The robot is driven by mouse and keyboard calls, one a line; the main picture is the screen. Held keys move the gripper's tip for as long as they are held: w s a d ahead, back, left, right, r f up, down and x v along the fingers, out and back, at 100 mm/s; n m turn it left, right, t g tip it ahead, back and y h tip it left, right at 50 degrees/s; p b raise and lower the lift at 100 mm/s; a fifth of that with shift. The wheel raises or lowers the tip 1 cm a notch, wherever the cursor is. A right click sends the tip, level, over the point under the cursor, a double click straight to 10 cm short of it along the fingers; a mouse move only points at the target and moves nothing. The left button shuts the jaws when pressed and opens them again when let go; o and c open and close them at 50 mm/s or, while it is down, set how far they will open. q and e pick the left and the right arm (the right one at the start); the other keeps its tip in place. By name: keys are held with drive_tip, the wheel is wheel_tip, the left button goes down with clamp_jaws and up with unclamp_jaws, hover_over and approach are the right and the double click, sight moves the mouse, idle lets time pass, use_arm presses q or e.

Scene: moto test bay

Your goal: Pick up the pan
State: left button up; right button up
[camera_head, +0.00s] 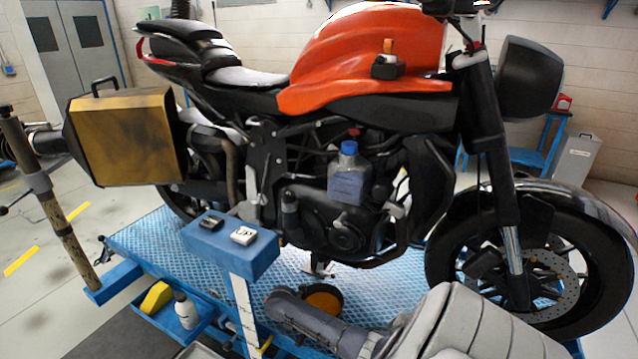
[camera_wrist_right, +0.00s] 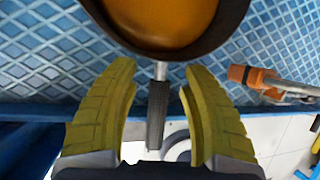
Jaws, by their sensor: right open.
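The pan (camera_wrist_right: 165,48) is dark-rimmed with an orange inside and sits at the top of the right wrist view, partly cut off. Its black handle (camera_wrist_right: 157,115), on a thin metal neck, points toward my right gripper (camera_wrist_right: 158,72). The two yellow fingers are open, one on each side of the handle, with a gap on both sides. In the head view the pan (camera_head: 325,297) shows as an orange disc over the blue lift platform, partly behind my right arm. The right fingers are hard to make out there. My left gripper is not in view.
An orange motorcycle (camera_head: 370,50) stands on the blue textured platform (camera_head: 150,245). A blue post (camera_head: 228,250) with small boxes on top stands close to the pan's left. An orange-headed tool (camera_wrist_right: 255,78) lies right of the gripper. A blue tray (camera_head: 185,318) holds a bottle.

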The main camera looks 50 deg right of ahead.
drive_tip(key=shift+c, duration=0.6)
clamp_jaws()
drive_tip(key=shift+a, duration=0.15)
drive_tip(key=shift+a+r, duration=0.55)
drive_tip(key=shift+r, duration=0.15)
drive_tip(key=s+a+r, duration=0.2)
drive_tip(key=a+r, duration=0.2)
drive_tip(key=a, duration=0.7)
drive_tip(key=s+a+r, duration=0.2)
drive_tip(key=a+r, duration=0.2)
drive_tip(key=a, duration=0.7)
idle(1.9)
drive_tip(key=shift+r, duration=0.1)
